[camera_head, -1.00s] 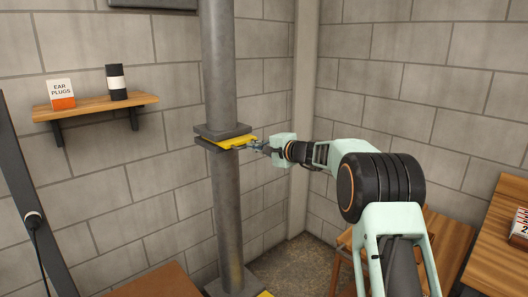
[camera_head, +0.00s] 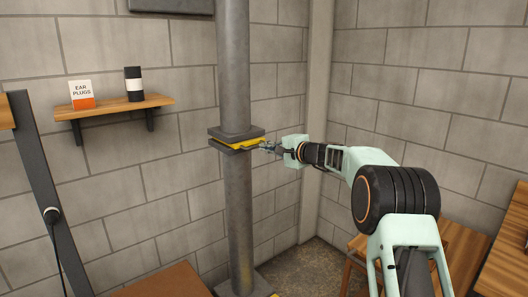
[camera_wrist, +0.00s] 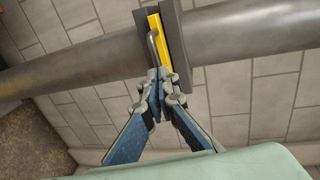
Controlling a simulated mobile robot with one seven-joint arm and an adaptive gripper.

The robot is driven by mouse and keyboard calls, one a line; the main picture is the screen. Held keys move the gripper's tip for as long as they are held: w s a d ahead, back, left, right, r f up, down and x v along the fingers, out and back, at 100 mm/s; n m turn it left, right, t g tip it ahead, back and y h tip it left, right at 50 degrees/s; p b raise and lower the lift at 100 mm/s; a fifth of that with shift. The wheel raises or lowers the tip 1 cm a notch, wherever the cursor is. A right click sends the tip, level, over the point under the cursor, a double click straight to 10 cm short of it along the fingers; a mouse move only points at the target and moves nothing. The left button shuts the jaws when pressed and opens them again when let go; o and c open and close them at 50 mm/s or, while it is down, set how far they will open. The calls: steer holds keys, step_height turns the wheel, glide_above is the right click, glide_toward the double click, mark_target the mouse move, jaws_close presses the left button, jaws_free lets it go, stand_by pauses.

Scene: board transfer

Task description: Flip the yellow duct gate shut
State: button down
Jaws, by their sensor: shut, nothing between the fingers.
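The yellow duct gate (camera_head: 246,142) sits between two dark flanges on the vertical grey duct. Only a thin yellow edge shows beyond the flanges. In the wrist view the gate (camera_wrist: 156,24) is a yellow strip between the flanges, with a grey bar handle (camera_wrist: 151,42) on its face. My gripper (camera_head: 266,147) is shut and empty, just right of the gate. In the wrist view its fingertips (camera_wrist: 160,75) are together at the handle's lower end and cover part of the gate. I cannot tell whether they touch it.
The grey duct (camera_head: 236,75) runs from floor to top of view. Wooden furniture (camera_head: 462,250) stands at right. The space between shelf and duct is clear.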

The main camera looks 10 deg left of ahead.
steer(key=b+v, duration=0.2)
steer(key=v, duration=0.9)
steer(key=shift+d, duration=0.2)
steer(key=shift+s+a+r, duration=0.1)
steer(key=shift+s, duration=0.1)
